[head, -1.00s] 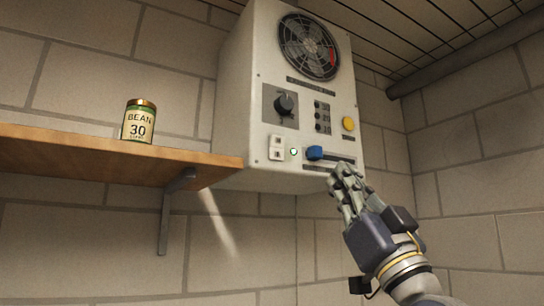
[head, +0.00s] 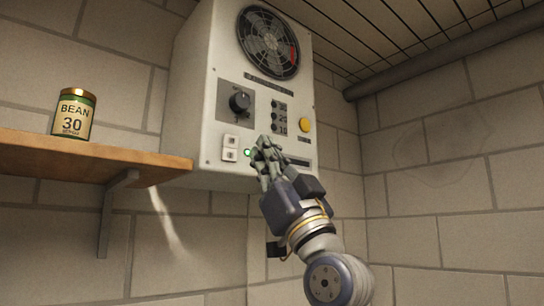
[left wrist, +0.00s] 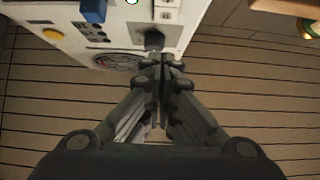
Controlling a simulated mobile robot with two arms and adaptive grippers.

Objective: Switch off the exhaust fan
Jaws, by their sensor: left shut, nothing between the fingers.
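The exhaust fan (head: 268,42) sits behind a round grille at the top of a white wall box (head: 200,100); I cannot tell whether it spins. The box front carries a black knob (head: 239,101), a white switch (head: 230,148), a lit green light (head: 247,153) and a yellow button (head: 304,124). My left gripper (head: 266,147) is shut and empty in front of the lower panel, hiding the blue slider in the head view. The blue slider (left wrist: 93,10) shows in the left wrist view, left of the left gripper's closed fingertips (left wrist: 162,62). My right gripper is out of view.
A pipe (head: 430,60) runs under the ceiling at right. Free room lies below and right of the box.

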